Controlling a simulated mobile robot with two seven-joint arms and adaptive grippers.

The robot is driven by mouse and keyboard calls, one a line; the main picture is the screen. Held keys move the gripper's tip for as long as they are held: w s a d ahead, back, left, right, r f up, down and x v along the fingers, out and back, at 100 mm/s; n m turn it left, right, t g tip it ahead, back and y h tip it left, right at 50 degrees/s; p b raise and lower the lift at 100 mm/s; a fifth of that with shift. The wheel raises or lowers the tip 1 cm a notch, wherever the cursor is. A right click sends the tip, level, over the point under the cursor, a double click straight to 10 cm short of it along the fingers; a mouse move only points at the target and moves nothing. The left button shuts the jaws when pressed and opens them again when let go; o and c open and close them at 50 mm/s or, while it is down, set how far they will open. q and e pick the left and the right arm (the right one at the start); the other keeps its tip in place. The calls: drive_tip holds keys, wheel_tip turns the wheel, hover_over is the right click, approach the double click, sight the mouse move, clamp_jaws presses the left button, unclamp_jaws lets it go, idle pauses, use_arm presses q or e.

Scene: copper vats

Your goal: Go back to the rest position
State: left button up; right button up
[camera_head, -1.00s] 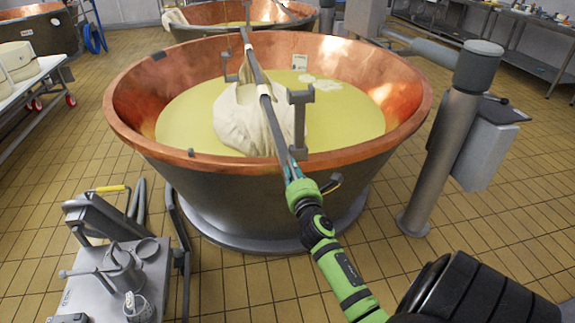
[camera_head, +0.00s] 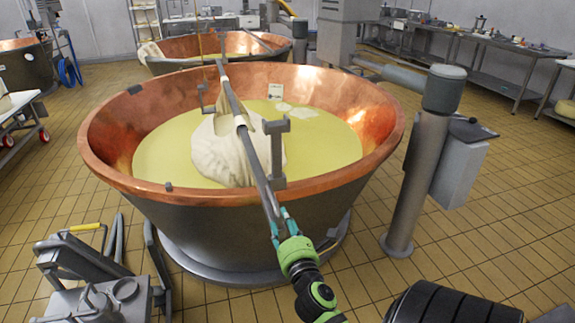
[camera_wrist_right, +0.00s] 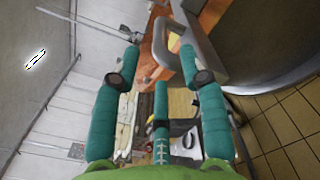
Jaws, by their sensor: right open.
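My right gripper (camera_head: 280,222) has a green wrist and teal fingers, and its arm comes in from the bottom. It is open, at the front of the copper vat, just below the vat's near rim in the head view. The near end of a long grey bar (camera_head: 233,105) lines up with its fingers; I cannot tell if they touch. In the right wrist view the teal fingers (camera_wrist_right: 160,58) are spread apart with nothing gripped between them. My left gripper is not in view.
The copper vat (camera_head: 110,112) holds yellow liquid and a white cloth bundle (camera_head: 218,150) under the bar. A grey post (camera_head: 418,170) stands to its right. A metal cart (camera_head: 75,300) is at the lower left.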

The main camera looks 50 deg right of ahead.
drive_tip(key=shift+v, duration=1.1)
drive_tip(key=shift+f, duration=0.1)
drive_tip(key=s+a+f+m+g+y, duration=0.2)
drive_tip(key=a+f+m, duration=0.15)
drive_tip(key=f, duration=0.75)
drive_tip(key=s+a+f+m+g+y, duration=0.1)
drive_tip(key=a+f+m+g+y, duration=0.3)
drive_tip(key=f, duration=0.6)
drive_tip(key=s+a+f+m+y, duration=0.15)
drive_tip(key=a+f, duration=0.35)
drive_tip(key=f, duration=0.6)
drive_tip(key=s+a+f+m+g+y, duration=0.2)
drive_tip(key=s+a+f+m+g, duration=0.3)
drive_tip(key=s+f, duration=0.85)
drive_tip(key=s+a+f+m+g, duration=0.1)
drive_tip(key=s+f+m, duration=0.1)
drive_tip(key=s, duration=0.6)
drive_tip(key=s+a+f+m+g, duration=0.1)
drive_tip(key=s+f+m+g, duration=0.1)
drive_tip(key=s, duration=0.6)
drive_tip(key=shift+f+m, duration=0.6)
drive_tip(key=shift+m, duration=0.6)
